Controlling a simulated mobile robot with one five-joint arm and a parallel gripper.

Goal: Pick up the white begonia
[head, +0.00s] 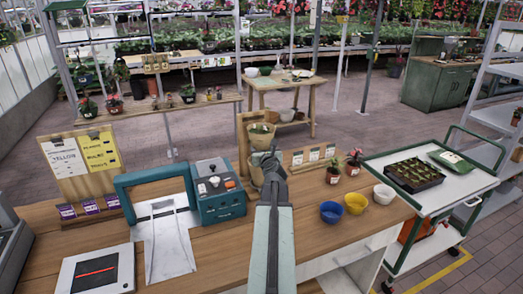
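I cannot make out a white begonia in the head view. Two small potted plants stand at the counter's far edge: one pot with a red bloom (354,162), and one pot with small green growth (333,174) just left of it. My gripper (267,158) is at the end of my arm, over the far edge of the wooden counter (290,245). It is left of both pots and in front of a tan pot (261,136), partly hiding the containers there. Its fingers are too small to tell open from shut, and nothing is clearly held.
Blue (331,212), yellow (356,203) and white (384,194) bowls sit right of my arm. A teal machine (217,192) stands on the left. A cart (462,183) with a black seedling tray (413,175) is at right. Several potted plants line a shelf (150,108) behind.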

